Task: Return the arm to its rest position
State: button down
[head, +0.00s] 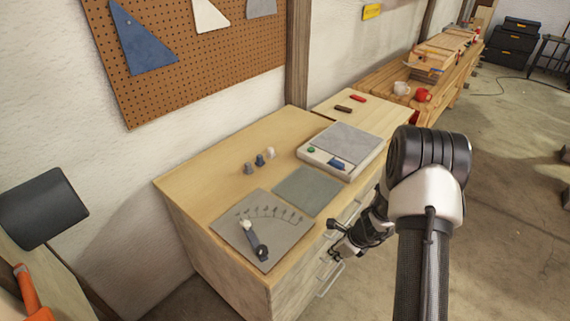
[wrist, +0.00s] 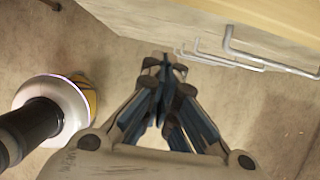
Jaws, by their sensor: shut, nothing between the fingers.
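My arm (head: 425,200) rises at the right of the head view, with its black and white joint in front of the cabinet's right end. My gripper (head: 338,250) hangs at the cabinet's drawer side, near the drawer handles, and is partly hidden by its own wrist. In the wrist view my gripper (wrist: 167,68) is shut, with its fingers together and nothing between them. It points along the drawer front, with floor behind it. I cannot tell its exact distance from the handles.
The wooden cabinet (head: 190,183) carries a grey dial plate (head: 285,245), a flat grey-green pad (head: 308,190), a scale (head: 345,145) and small weights (head: 260,160). Drawer handles (wrist: 240,58) stick out close to my gripper.

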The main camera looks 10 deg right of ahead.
jog(key=s+a+r+n, duration=0.1)
jog(key=a+r+n, duration=0.3)
jog(key=r, duration=0.5)
jog(key=s+a+r+n, duration=0.2)
jog(key=a+r+n, duration=0.25)
jog(key=r, duration=0.35)
jog(key=s+a+r+n, duration=0.1)
jog(key=a+r+n, duration=0.3)
jog(key=r, duration=0.5)
jog(key=s+r+n+h, duration=0.1)
jog(key=s+r+n, duration=0.2)
jog(key=s+n, duration=0.2)
jog(key=s+r+n+h, duration=0.1)
jog(key=s+r+n, duration=0.3)
jog(key=s, duration=0.6)
jog(key=s+r+n+t, duration=0.1)
jog(key=s+r+n, duration=0.3)
jog(key=s+n, duration=0.3)
jog(key=shift+s+h, duration=0.25)
jog(key=shift+h, duration=0.15)
jog(key=c, duration=2.4)
grip_release()
